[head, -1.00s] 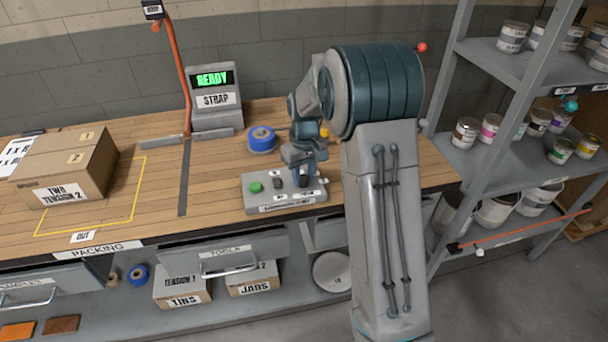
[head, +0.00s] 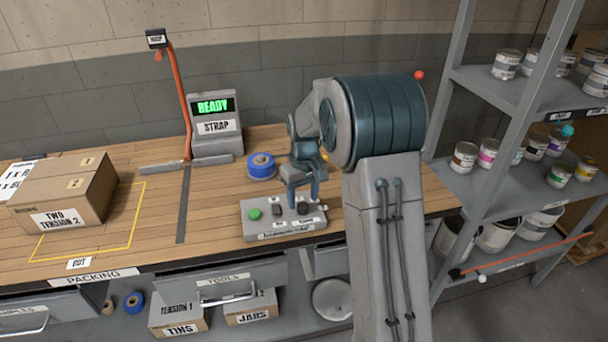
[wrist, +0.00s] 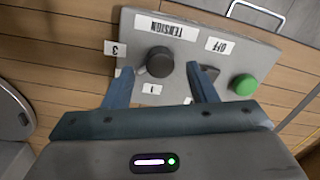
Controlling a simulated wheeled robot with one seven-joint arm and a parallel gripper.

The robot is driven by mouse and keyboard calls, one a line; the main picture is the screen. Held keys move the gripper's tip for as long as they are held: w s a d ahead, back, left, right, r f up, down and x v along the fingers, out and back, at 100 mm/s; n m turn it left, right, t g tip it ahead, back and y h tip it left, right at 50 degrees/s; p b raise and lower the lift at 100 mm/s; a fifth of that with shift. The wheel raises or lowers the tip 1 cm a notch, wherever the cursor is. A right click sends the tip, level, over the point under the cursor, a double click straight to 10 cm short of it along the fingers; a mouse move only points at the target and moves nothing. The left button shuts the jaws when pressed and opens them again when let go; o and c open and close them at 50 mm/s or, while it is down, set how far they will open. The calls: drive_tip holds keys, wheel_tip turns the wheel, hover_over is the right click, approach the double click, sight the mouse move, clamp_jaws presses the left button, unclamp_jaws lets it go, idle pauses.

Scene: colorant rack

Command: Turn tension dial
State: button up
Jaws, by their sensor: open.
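The tension dial (wrist: 159,61) is a dark round knob on a grey control box (wrist: 133,19), below the TENSION label (wrist: 166,28) in the wrist view. Labels 3 and 1 sit around it. In the head view the dial (head: 303,208) is at the right end of the box (head: 250,234). My gripper (wrist: 160,68) is open, one blue finger on each side of the dial, with gaps visible. It also shows over the box in the head view (head: 302,197). I cannot tell the dial's pointer position.
A green button (wrist: 245,84) is right of the dial in the wrist view. A blue tape roll (head: 261,166) stands behind the box. The READY display (head: 213,107) and a carton (head: 65,193) are further left. A rack of cans (head: 490,150) is at right.

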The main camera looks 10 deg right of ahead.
sight(304, 204)
wheel_tip(304, 204, up, 12)
idle(0.3)
drive_tip(key=shift+d, duration=0.1)
